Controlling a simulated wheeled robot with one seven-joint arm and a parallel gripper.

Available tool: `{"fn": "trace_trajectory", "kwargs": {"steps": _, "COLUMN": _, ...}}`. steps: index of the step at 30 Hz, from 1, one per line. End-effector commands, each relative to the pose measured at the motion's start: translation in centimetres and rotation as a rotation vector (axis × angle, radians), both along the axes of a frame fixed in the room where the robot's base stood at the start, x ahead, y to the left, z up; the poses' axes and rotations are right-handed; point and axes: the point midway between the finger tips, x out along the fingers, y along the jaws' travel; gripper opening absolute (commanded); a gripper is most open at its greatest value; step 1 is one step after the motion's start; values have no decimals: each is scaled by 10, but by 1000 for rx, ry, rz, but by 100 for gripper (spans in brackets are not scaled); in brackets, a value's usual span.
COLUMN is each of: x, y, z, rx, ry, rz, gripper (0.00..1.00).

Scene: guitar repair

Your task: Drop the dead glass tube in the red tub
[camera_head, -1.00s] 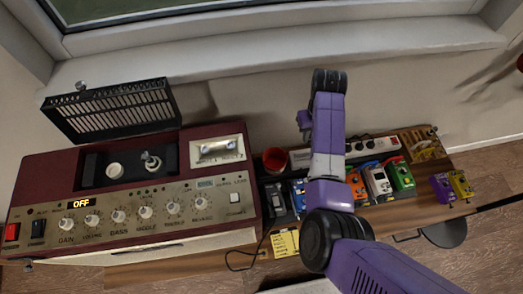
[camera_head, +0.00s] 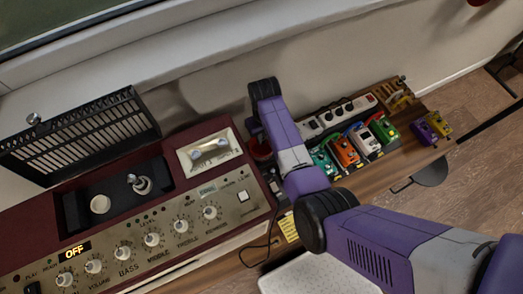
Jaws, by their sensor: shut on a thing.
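The red tub (camera_head: 260,151) stands just right of the amplifier. My arm covers its right part, and I cannot see into it. My purple arm reaches across the picture from the lower right and bends at a black joint near the tub. My gripper and its fingertips are hidden behind the arm, so no held tube shows. A shiny glass-like tube (camera_head: 209,151) lies on a cream tray (camera_head: 224,164) on the amplifier. I cannot tell whether it is the dead one.
The maroon amplifier (camera_head: 184,145) has an open dark bay holding a pale round piece (camera_head: 100,205) and an upright metallic piece (camera_head: 140,184). A black grille (camera_head: 85,138) stands behind it. Several pedals and a power strip (camera_head: 337,115) lie to the right, below the wall.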

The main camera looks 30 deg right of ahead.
Motion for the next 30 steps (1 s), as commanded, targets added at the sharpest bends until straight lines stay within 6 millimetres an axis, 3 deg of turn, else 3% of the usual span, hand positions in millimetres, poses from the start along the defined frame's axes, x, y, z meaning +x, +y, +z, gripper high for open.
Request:
{"fn": "trace_trajectory", "kwargs": {"steps": 3, "x": 0, "y": 0, "z": -10, "rx": 0, "ry": -1, "rz": 1, "gripper": 0}}
{"fn": "trace_trajectory", "kwargs": {"steps": 11, "x": 0, "y": 0, "z": -9, "rx": 0, "ry": -1, "rz": 1, "gripper": 0}}
{"fn": "trace_trajectory", "kwargs": {"steps": 12, "x": 0, "y": 0, "z": -9, "rx": 0, "ry": -1, "rz": 1, "gripper": 25}}
{"fn": "trace_trajectory", "kwargs": {"steps": 16, "x": 0, "y": 0, "z": -9, "rx": 0, "ry": -1, "rz": 1, "gripper": 48}}
{"fn": "trace_trajectory", "kwargs": {"steps": 26, "x": 0, "y": 0, "z": -8, "rx": -1, "ry": -1, "rz": 1, "gripper": 48}}
{"fn": "trace_trajectory", "kwargs": {"steps": 30, "x": 1, "y": -1, "z": 6, "rx": -2, "ry": -3, "rz": 1, "gripper": 48}}
